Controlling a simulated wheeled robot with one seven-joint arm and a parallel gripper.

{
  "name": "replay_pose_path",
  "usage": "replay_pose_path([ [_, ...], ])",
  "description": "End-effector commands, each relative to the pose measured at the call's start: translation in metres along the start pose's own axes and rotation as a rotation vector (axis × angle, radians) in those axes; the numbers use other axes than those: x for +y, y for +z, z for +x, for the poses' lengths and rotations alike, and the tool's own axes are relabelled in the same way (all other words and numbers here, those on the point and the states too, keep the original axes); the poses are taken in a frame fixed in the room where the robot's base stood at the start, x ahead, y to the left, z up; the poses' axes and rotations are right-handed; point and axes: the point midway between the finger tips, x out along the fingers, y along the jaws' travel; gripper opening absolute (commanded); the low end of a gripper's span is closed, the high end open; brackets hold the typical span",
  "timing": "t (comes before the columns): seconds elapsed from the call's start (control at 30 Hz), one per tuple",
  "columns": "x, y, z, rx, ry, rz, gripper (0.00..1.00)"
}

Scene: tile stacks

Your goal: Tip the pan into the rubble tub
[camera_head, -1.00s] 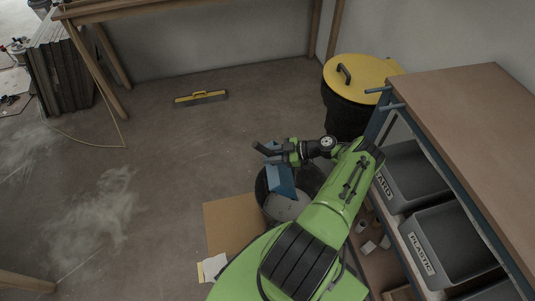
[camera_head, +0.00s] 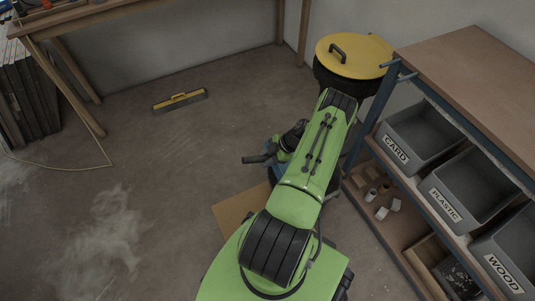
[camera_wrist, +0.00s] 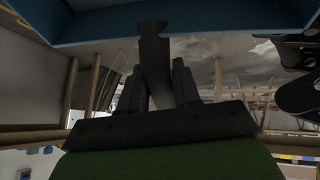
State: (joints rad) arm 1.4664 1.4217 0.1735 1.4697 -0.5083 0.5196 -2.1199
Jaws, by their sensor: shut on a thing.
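The pan's black handle (camera_head: 256,159) sticks out to the left of my arm in the head view. Only a sliver of its blue body shows there; the arm hides the rest. In the wrist view the blue pan (camera_wrist: 200,14) spans the top of the picture. My gripper (camera_wrist: 155,75) is shut on its dark handle. The rubble tub (camera_head: 271,176) is a dark round tub on the floor. Only a small part of its rim shows beside my arm, and its inside is hidden. The pan's tilt and any load on it cannot be told.
Brown board (camera_head: 232,212) lies on the floor by the tub. A shelf unit (camera_head: 470,60) with labelled grey bins (camera_head: 418,130) stands right. A black bin with a yellow lid (camera_head: 368,62) is behind. A broom head (camera_head: 180,102) and pale dust (camera_head: 110,235) lie on open floor.

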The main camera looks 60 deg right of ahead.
Motion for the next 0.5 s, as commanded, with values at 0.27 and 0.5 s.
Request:
replay_pose_path([
  [0.27, -0.007, -0.001, 0.032, -0.170, -0.013, -0.039, 0.00],
  [0.5, -0.009, 0.000, 0.048, -0.251, -0.015, -0.052, 0.00],
])
